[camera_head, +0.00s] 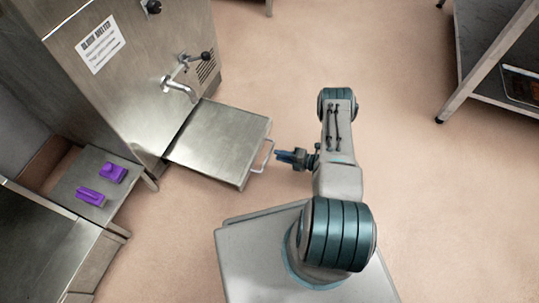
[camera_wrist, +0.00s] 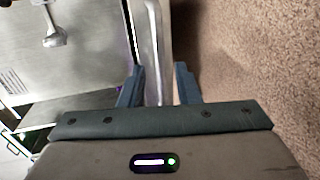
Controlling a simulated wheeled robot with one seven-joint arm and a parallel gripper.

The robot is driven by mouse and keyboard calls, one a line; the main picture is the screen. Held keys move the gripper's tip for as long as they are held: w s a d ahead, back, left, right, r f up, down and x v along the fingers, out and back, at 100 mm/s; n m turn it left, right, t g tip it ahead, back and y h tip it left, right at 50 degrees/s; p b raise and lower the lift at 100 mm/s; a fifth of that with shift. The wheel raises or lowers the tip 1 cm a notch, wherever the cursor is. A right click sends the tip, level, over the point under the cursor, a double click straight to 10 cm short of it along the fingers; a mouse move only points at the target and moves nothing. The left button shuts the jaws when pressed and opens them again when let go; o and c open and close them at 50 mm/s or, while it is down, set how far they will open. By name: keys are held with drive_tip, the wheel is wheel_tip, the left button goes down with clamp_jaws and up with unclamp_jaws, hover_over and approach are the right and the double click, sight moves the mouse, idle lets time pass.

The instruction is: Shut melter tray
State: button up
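The melter tray (camera_head: 215,142) is a flat steel drawer standing pulled out from the front of the block melter (camera_head: 115,75), below its tap. Its bar handle (camera_head: 265,157) is at the tray's right end. My gripper (camera_head: 279,156) is just to the right of the handle, pointing at it. In the wrist view, my gripper (camera_wrist: 157,80) has its two fingers apart, with the handle (camera_wrist: 153,40) running between them. Gaps show on both sides, so the fingers look open and not clamped.
The tap (camera_head: 180,85) juts out over the tray's inner end. Two purple items (camera_head: 112,172) (camera_head: 90,196) lie on a low steel surface at left. A dark shelved table (camera_head: 490,60) stands at upper right. The floor around the arm is clear.

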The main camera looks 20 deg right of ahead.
sight(269, 152)
drive_tip(key=b+x, duration=0.1)
drive_tip(key=x, duration=0.4)
drive_tip(key=shift+w+a, duration=0.25)
drive_tip(key=shift+a, duration=0.1)
clamp_jaws()
